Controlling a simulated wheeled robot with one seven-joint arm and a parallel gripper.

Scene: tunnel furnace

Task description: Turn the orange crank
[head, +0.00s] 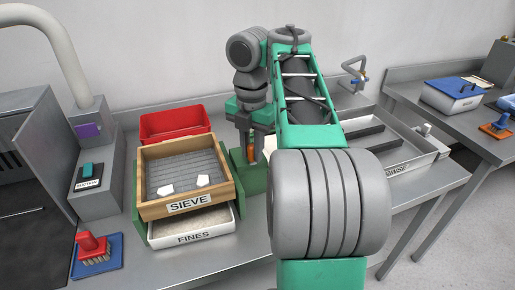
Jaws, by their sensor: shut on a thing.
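The orange crank (252,153) shows only as a small orange upright piece beside the green housing (246,178), right of the sieve. My gripper (250,146) points down from behind my arm and is shut on the orange piece. My arm hides most of the crank's right side and part of the gripper. The wooden sieve box (187,208), labelled SIEVE, holds two white pieces on its mesh. A white tray (192,237) labelled FINES sits below it.
A red bin (174,119) stands behind the sieve. A red-handled brush (92,246) lies on a blue mat at the front left. A metal sink-like basin (408,160) is at the right. A grey box with a teal switch (88,174) stands left.

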